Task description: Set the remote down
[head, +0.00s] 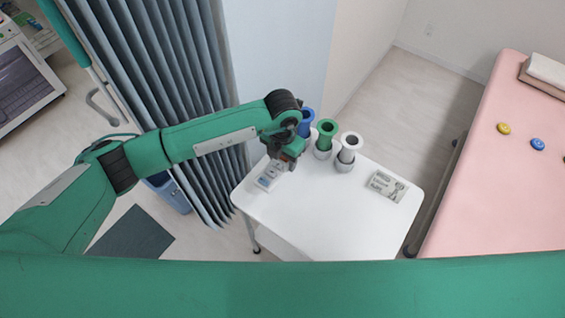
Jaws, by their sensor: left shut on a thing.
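My left gripper (281,161) reaches in from the left, over the left back part of a white table (305,215). It points down and is shut on the remote (268,178), a pale slab with small coloured marks that shows below the fingers. The gripper hides the remote's upper end. I cannot tell whether the remote touches the tabletop or is a little above it. My right gripper is not in view.
Blue (306,118), green (325,136) and grey-white (347,150) flared holders stand along the table's back edge. A printed card or box (387,186) lies at the right. The table's middle and front are clear. A pink bed (510,190) stands right, a grey-blue curtain (160,60) behind left.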

